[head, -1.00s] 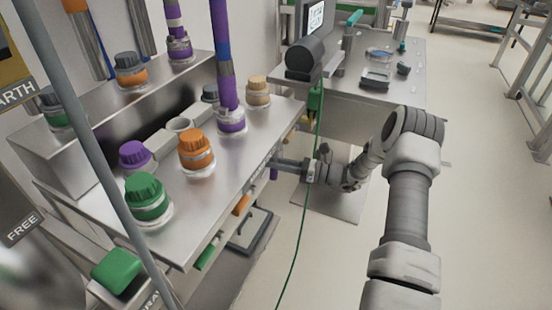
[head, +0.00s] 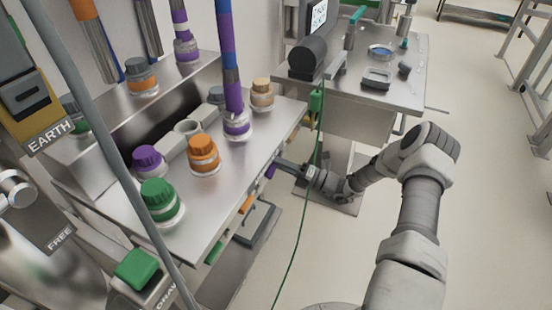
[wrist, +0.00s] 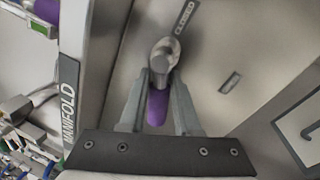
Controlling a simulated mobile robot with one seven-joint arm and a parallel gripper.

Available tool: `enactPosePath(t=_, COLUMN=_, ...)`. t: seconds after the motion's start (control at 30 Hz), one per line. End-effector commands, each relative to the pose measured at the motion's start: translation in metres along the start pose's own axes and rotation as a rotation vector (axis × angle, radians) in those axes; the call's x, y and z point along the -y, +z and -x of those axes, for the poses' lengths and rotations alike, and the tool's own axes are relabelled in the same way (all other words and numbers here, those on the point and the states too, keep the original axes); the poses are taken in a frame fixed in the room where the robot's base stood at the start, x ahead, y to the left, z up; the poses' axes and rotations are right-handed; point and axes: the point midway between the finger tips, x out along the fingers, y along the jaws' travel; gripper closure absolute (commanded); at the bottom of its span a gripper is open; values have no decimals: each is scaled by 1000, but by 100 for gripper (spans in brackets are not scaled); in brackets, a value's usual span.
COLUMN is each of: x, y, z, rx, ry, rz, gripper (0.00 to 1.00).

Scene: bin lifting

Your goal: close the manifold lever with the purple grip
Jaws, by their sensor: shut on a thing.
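The lever's purple grip (wrist: 157,107) lies between the two fingers of my gripper (wrist: 160,85) in the wrist view. My gripper is shut on it. The bare metal end of the lever (wrist: 165,55) sticks out beyond the fingertips, in front of a grey metal panel. A "MANIFOLD" label (wrist: 69,98) is on the edge to the left. In the head view, my gripper (head: 283,163) is at the right front edge of the steel bench, and a bit of the purple grip (head: 270,171) shows below that edge. The fingers are too small there to make out.
The steel bench (head: 215,190) carries capped ports in green, orange, purple and tan. Orange and green grips (head: 246,204) hang under its front edge. A green cable (head: 300,215) hangs near my gripper. A second table (head: 350,95) stands behind.

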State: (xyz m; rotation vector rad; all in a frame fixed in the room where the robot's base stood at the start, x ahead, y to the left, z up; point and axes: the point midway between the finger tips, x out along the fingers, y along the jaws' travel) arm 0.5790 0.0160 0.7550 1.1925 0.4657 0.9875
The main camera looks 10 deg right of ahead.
Motion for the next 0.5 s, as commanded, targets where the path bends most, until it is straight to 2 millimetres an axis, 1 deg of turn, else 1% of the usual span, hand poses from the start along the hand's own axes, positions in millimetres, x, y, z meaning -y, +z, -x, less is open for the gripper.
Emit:
enactPosePath(t=0.03, x=-3, y=-1, z=0, rx=6, ry=0, rz=-44, gripper=100)
enactPosePath(t=0.2, x=-6, y=-1, z=0, rx=31, ry=0, rz=-171, gripper=100)
enactPosePath(t=0.5, x=-10, y=0, z=-2, rx=59, ry=0, rz=-316, gripper=100)
